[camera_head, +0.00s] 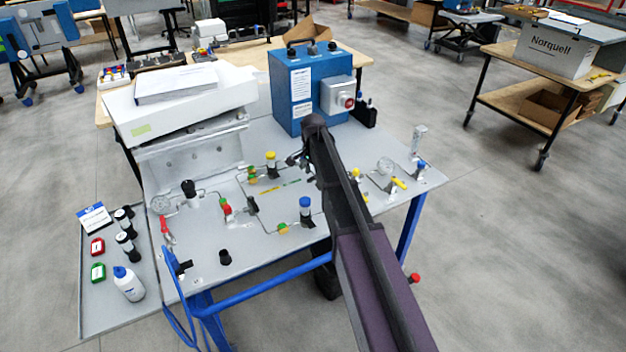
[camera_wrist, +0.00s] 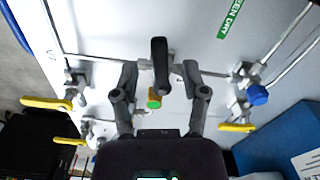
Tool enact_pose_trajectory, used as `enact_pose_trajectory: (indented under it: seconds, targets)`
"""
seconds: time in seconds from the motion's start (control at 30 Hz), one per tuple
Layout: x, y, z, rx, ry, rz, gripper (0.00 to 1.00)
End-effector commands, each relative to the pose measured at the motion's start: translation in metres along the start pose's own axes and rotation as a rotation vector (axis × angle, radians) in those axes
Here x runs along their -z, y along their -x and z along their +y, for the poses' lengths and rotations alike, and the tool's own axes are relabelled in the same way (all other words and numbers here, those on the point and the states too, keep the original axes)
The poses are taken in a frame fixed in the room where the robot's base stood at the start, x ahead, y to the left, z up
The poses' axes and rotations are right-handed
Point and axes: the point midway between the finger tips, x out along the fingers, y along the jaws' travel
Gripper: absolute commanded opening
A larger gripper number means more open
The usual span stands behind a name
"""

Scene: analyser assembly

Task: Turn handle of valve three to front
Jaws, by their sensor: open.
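In the wrist view a black valve handle (camera_wrist: 159,64) stands near the middle, above a small green and orange fitting (camera_wrist: 154,99) on a pipe line. My gripper (camera_wrist: 160,78) is open, with one finger on each side of the handle and a visible gap on both sides. No valve number is legible, so I cannot tell if this is valve three. In the head view my gripper (camera_head: 300,160) is over the middle of the grey panel (camera_head: 190,272), largely hidden by my own arm.
In the head view a blue box (camera_head: 295,92) stands behind my gripper, and a blue-capped fitting (camera_head: 305,208) is in front.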

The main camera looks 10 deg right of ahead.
Motion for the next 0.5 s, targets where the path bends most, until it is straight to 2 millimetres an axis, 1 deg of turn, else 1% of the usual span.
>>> enact_pose_trajectory:
  seconds: [0.03, 0.13, 0.5]
  targets:
    - [0.0, -0.0048, 0.0, 0.0, 0.0, 0.0, 0.57]
    - [0.0, -0.0073, 0.0, 0.0, 0.0, 0.0, 0.57]
    - [0.0, -0.0082, 0.0, 0.0, 0.0, 0.0, 0.57]
